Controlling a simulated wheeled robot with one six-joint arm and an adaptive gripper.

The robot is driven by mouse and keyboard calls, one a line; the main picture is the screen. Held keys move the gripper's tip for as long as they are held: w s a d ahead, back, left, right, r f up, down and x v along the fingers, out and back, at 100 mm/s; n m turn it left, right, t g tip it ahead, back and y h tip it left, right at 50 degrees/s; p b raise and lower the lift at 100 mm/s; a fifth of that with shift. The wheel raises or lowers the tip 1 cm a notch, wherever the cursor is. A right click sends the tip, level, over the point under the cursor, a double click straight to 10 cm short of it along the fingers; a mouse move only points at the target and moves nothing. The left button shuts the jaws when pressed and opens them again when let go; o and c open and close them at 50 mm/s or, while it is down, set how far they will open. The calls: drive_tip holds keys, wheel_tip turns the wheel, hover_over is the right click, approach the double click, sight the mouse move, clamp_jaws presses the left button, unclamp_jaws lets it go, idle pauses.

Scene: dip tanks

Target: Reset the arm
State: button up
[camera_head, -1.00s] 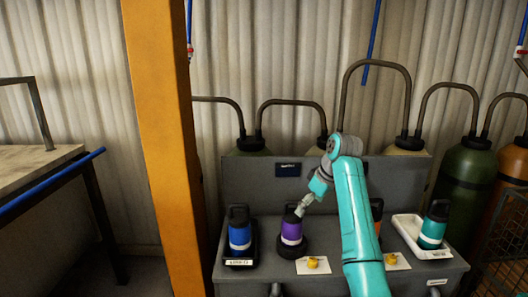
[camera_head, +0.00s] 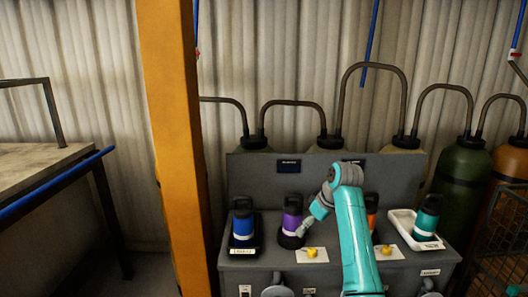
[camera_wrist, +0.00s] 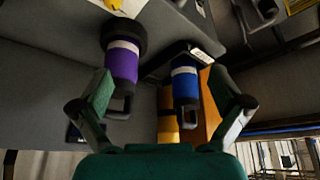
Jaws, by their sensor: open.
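My gripper (camera_head: 303,229) is open at the end of my teal arm, close to the right side of the purple bottle (camera_head: 292,216) in the head view. In the wrist view the fingers of my gripper (camera_wrist: 162,85) are spread wide with nothing held. There the purple bottle (camera_wrist: 123,62) is near the left finger, and the blue bottle (camera_wrist: 185,83) is between the fingers but farther off. I cannot tell whether the left finger touches the purple bottle. Both bottles stand upright on the grey bench (camera_head: 270,262); the blue bottle (camera_head: 243,226) is at its left end.
An orange bottle (camera_head: 371,206) stands right of my arm, partly hidden. A teal bottle (camera_head: 426,216) stands in a white tray (camera_head: 400,222). Yellow pieces (camera_head: 311,252) lie on white cards. An orange post (camera_head: 178,150) rises at left, and gas cylinders (camera_head: 458,190) stand behind.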

drive_tip(key=s+f+m+t, duration=0.1)
drive_tip(key=s+f, duration=0.3)
drive_tip(key=f, duration=0.7)
drive_tip(key=s+f+m+t, duration=0.15)
drive_tip(key=s+f, duration=0.25)
drive_tip(key=f, duration=0.7)
drive_tip(key=s+d+f+m+t+h, duration=0.1)
drive_tip(key=s+f, duration=0.6)
drive_tip(key=s, duration=0.3)
drive_tip(key=s+d+f+m+t+h, duration=0.1)
drive_tip(key=s+f+m+t, duration=0.1)
drive_tip(key=s+f, duration=0.65)
drive_tip(key=s+d+r+m+t, duration=0.1)
drive_tip(key=s+r, duration=0.2)
drive_tip(key=s, duration=0.9)
drive_tip(key=s+r+m+t, duration=0.1)
drive_tip(key=s+r+t, duration=0.1)
drive_tip(key=s, duration=1)
drive_tip(key=s+r+t+h, duration=0.1)
drive_tip(key=s+r+t, duration=0.1)
drive_tip(key=s+r, duration=1.5)
drive_tip(key=shift+d+r+m, duration=0.4)
drive_tip(key=shift+r+m, duration=0.05)
drive_tip(key=shift+r, duration=0.45)
